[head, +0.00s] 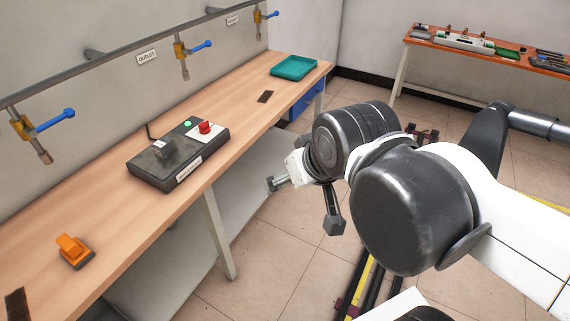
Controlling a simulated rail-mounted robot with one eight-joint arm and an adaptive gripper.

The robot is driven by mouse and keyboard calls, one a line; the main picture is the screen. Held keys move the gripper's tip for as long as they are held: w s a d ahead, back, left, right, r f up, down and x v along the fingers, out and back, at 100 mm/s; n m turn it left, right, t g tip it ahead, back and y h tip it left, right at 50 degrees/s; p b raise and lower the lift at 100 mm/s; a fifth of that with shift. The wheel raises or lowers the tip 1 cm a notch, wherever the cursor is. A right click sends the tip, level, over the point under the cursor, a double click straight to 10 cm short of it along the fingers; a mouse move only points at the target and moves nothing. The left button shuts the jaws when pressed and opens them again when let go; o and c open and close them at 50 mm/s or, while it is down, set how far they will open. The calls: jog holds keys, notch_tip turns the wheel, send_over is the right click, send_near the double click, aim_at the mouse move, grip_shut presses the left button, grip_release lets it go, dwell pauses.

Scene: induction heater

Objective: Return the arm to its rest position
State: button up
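My arm extends in from the right side of the head view, with its dark rounded joints over the floor. My gripper (304,204) is in front of the workbench's front edge, over the floor. Its two fingers are spread apart, with nothing visible between them. The induction heater (178,152), a dark box with a green light and a red knob, sits on the wooden workbench (113,225) to the left of my gripper. My gripper appears clear of both.
An orange device (73,251) and a teal tray (294,67) are on the workbench. A wall pipe (130,43) carries several blue-handled valves. A second table (480,52) with tools stands at the back right. Tiled floor (275,255) is open around my gripper.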

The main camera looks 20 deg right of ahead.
jog(key=shift+s+f, duration=0.1)
jog(key=shift+s, duration=0.05)
jog(key=shift+f+b, duration=0.9)
jog(key=shift+f, duration=0.05)
